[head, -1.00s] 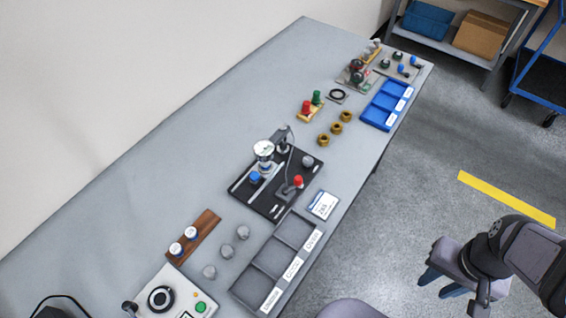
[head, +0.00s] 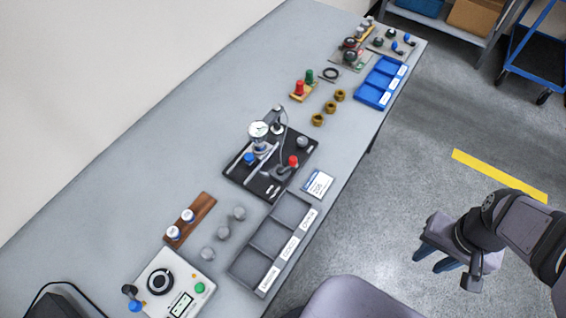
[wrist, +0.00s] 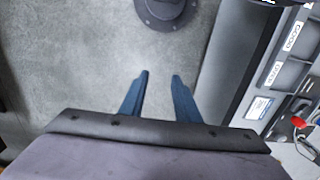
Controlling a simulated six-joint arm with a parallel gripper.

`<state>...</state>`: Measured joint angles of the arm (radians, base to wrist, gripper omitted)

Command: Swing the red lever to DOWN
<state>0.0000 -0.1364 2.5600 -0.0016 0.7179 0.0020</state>
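A lever with a red knob (head: 293,161) stands at the right side of a black fixture plate (head: 240,179) on the grey bench, beside a dial gauge (head: 259,130). The red knob also shows at the right edge of the wrist view (wrist: 300,124). I cannot tell which way the lever is set. My gripper (head: 436,262) is over the open floor to the right of the bench, well apart from the fixture. In the wrist view its two blue fingers (wrist: 160,76) stand apart with only floor between them.
A grey three-compartment tray (head: 236,264) and a white label card (head: 318,184) lie along the bench's near edge by the fixture. A control box (head: 158,306) is at the near end. A blue tray (head: 371,98), brass nuts (head: 331,107) and small panels stand farther off.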

